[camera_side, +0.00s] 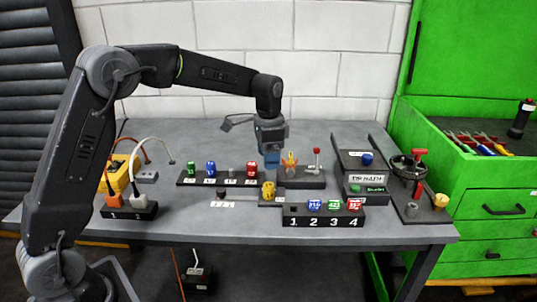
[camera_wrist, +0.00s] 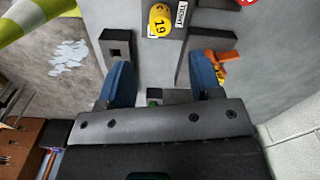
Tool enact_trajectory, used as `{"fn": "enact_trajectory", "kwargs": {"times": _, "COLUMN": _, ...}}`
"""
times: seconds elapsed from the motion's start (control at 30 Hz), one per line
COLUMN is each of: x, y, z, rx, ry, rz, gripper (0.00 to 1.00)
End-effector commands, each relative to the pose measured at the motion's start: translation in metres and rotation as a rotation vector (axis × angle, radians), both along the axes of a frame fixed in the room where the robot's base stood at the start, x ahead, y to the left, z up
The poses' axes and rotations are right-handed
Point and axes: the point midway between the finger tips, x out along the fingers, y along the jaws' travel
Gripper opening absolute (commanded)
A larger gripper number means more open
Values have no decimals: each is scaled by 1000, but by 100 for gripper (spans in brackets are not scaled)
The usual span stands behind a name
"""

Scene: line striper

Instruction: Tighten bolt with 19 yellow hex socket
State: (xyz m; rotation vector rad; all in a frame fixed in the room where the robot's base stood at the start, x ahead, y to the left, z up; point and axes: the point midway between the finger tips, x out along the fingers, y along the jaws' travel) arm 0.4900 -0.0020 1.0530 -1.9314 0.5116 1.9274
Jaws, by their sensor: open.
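The yellow hex socket (camera_side: 268,191) stands on a small dark block in the middle of the table. In the wrist view the yellow socket (camera_wrist: 159,21) shows a "19" and sits beside a "TIGHT" label (camera_wrist: 181,13). My gripper (camera_side: 271,164) points down above the table, just behind the yellow socket in the side view. In the wrist view its blue fingers (camera_wrist: 162,80) are spread apart with nothing between them. The socket lies beyond the fingertips, apart from them. I cannot make out the bolt.
Behind left is a rack with green (camera_side: 196,168), blue (camera_side: 210,168) and red (camera_side: 252,169) sockets. A numbered rack (camera_side: 323,219) stands in front. An orange lever (camera_side: 290,161) is close right of my gripper; it also shows in the wrist view (camera_wrist: 216,59).

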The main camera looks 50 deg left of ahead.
Motion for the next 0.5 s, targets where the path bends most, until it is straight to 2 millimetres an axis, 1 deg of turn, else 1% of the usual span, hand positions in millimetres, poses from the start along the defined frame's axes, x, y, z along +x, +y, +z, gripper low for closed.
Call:
{"fn": "enact_trajectory", "kwargs": {"times": 0.17, "x": 1, "y": 0, "z": -9, "rx": -1, "ry": 5, "rz": -2, "gripper": 59}}
{"fn": "enact_trajectory", "kwargs": {"times": 0.5, "x": 0, "y": 0, "z": -46, "rx": -1, "ry": 5, "rz": -1, "gripper": 59}}
